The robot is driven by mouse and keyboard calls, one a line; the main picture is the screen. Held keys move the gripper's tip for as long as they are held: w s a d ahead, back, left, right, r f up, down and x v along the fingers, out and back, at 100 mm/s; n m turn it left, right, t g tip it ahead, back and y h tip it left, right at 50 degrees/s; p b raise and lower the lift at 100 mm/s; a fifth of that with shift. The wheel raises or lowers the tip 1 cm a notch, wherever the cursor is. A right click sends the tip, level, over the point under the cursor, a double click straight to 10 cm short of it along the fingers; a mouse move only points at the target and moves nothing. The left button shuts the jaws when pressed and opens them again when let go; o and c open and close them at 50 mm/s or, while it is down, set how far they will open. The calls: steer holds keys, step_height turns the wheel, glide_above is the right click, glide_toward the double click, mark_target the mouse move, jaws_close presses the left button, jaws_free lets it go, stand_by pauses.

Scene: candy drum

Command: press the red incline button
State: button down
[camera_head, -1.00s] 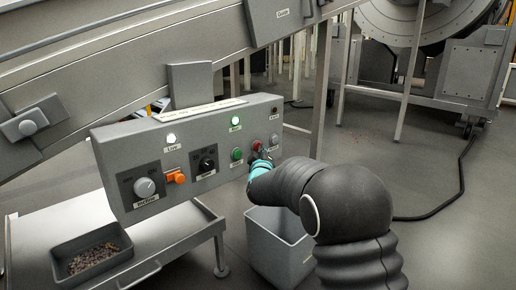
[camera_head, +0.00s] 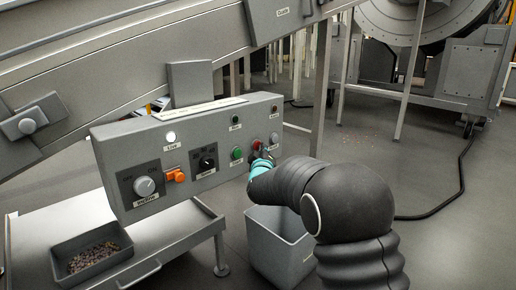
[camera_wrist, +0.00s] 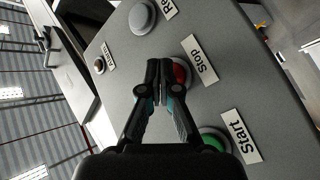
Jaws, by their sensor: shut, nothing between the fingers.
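The red button (camera_wrist: 182,72), labelled Stop, is on the grey control panel (camera_head: 225,125). It also shows in the head view (camera_head: 256,145), partly covered by my gripper (camera_head: 264,154). In the wrist view my gripper (camera_wrist: 160,66) is shut and empty. Its fingertips are over the red button and hide part of it; they look to be at or touching it. The green Start button (camera_wrist: 212,141) is beside it in the wrist view.
An orange switch (camera_head: 176,176), a black knob (camera_head: 207,164) and a grey knob (camera_head: 145,187) stick out of the panel to the left. A grey bin (camera_head: 284,245) stands below. A tray of candy (camera_head: 93,252) sits on the low table.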

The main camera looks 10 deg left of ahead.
steer(key=shift+s+d, duration=0.3)
steer(key=shift+d, duration=0.1)
steer(key=shift+s+d+b, duration=0.8)
steer(key=shift+d, duration=0.2)
steer(key=shift+s+d+b, duration=0.75)
steer(key=shift+d+b, duration=0.05)
steer(key=shift+d, duration=0.15)
